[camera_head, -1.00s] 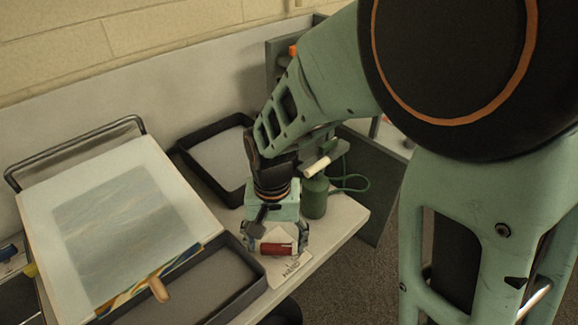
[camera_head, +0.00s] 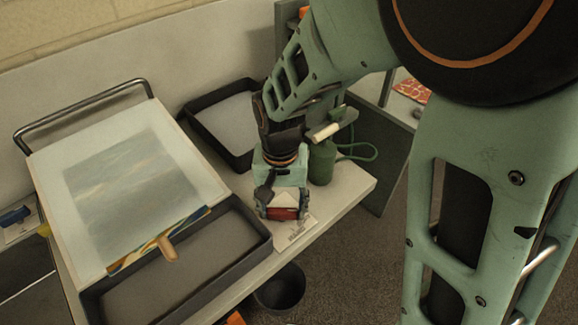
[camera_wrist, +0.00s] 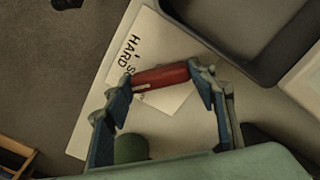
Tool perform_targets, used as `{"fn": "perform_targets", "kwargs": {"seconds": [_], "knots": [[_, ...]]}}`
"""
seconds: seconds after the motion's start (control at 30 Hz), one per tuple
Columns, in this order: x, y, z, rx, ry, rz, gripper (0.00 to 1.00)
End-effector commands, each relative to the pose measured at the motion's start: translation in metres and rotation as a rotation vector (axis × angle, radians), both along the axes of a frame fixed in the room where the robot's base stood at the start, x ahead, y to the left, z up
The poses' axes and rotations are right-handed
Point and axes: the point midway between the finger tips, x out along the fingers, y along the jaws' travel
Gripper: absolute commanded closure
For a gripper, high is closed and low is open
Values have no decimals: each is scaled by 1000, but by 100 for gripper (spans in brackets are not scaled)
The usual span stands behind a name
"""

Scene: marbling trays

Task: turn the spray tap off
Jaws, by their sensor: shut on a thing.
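A green canister (camera_head: 322,163) with a green hose stands near the table's right end. A pale, rod-like part (camera_head: 325,131) shows above it, beside my arm; I cannot tell whether this is the spray tap. My gripper (camera_head: 284,210) is at the table's front edge, in front of the canister. It is shut on a red cylinder (camera_head: 281,214), held crosswise between the fingertips above a white card. The wrist view shows the red cylinder (camera_wrist: 160,76) between both fingers, and part of a green round thing (camera_wrist: 130,148) below it.
A dark tray (camera_head: 266,243) lies in front left, another (camera_head: 190,113) behind. A tilted board with a marbled sheet (camera_head: 75,245) is at left. A dark bin (camera_head: 280,290) stands on the floor. A grey panel (camera_head: 395,160) borders the right.

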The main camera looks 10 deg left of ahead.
Motion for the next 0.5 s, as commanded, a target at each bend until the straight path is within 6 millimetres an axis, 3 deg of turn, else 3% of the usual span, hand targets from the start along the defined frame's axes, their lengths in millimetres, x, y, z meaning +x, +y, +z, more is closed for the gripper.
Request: {"fn": "perform_targets", "kwargs": {"seconds": [0.5], "knots": [[1, 0, 1, 1, -2, 363, 72]]}}
